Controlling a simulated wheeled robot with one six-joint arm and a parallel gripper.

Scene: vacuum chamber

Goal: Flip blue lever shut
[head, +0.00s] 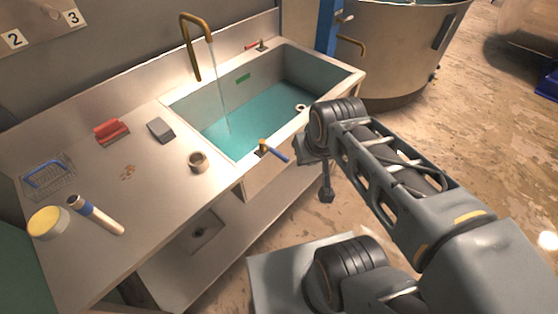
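The blue lever (278,155) is on a small brass valve at the front rim of the sink, its handle slanting down to the right. A brass faucet (196,42) arches over the sink (330,66), and a stream of water falls from it. Teal water fills the lower part of the basin. A second valve with a red lever (254,45) is at the back rim. My gripper (325,193) hangs just right of the blue lever, apart from it in the picture. It is dark and small, and its fingers cannot be made out clearly.
On the counter left of the sink are a red brush (111,132), a grey block (161,130), a small cup (199,161), a wire basket (48,178), a yellow-lidded jar (48,222) and a tube (96,215). A large metal vat (395,50) stands behind right. Open floor lies right.

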